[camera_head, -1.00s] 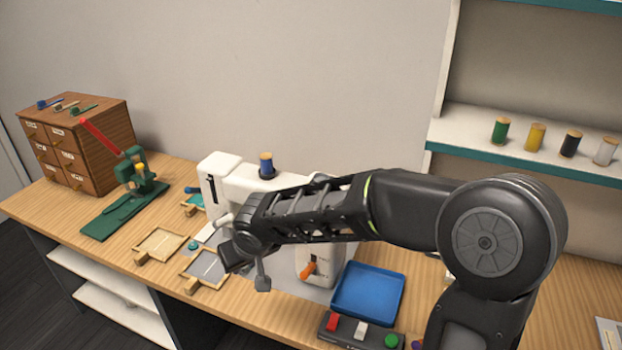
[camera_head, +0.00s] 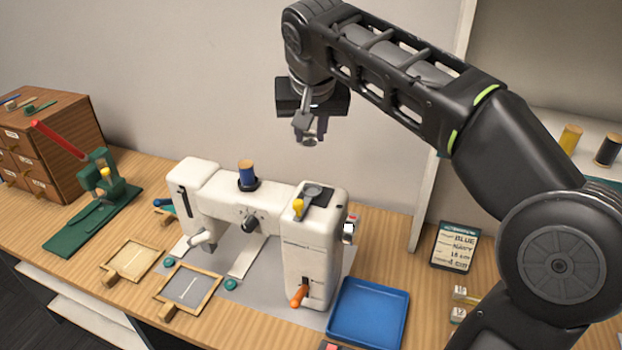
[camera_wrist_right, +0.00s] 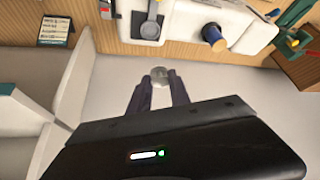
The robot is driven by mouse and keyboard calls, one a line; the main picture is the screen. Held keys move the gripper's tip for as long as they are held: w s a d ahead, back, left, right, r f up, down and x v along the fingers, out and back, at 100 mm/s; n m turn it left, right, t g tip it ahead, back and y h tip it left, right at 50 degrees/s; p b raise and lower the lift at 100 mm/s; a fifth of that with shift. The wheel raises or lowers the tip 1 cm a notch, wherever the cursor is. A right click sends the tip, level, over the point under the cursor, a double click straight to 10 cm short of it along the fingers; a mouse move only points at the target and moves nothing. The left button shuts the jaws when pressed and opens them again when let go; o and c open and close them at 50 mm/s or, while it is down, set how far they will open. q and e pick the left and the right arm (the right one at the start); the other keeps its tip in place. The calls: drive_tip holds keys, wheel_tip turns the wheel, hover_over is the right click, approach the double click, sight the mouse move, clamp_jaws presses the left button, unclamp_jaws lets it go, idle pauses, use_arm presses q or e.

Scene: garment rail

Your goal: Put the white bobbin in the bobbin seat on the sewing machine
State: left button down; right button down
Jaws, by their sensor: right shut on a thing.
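The white sewing machine (camera_head: 315,245) stands on the table. On top of its right end is a dark plate with a round grey bobbin seat (camera_head: 313,190) and a yellow knob (camera_head: 298,207). The seat also shows in the right wrist view (camera_wrist_right: 150,29). My right gripper (camera_head: 309,135) is raised above the machine's right end, shut on a small pale-grey disc, the white bobbin (camera_head: 310,142). The bobbin shows between the fingertips in the right wrist view (camera_wrist_right: 159,73), clear of the machine. My left gripper is not in view.
A blue thread spool (camera_head: 246,173) stands up from the machine's top, left of the seat. A blue tray (camera_head: 369,313) lies right of the machine, and a card (camera_head: 454,247) stands behind it. A green press (camera_head: 97,200) and framed pieces are at the left.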

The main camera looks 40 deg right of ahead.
drive_tip(key=shift+s+d+r, duration=0.15)
drive_tip(key=shift+d+r, duration=0.05)
drive_tip(key=shift+r, duration=0.15)
drive_tip(key=shift+s+a+r, duration=0.1)
drive_tip(key=shift+s, duration=0.05)
drive_tip(key=shift+f, duration=3)
wheel_tip(320, 180, down, 4)
drive_tip(key=shift+f, duration=0.1)
drive_tip(key=shift+f+b, duration=0.6)
drive_tip(key=shift+f, duration=0.05)
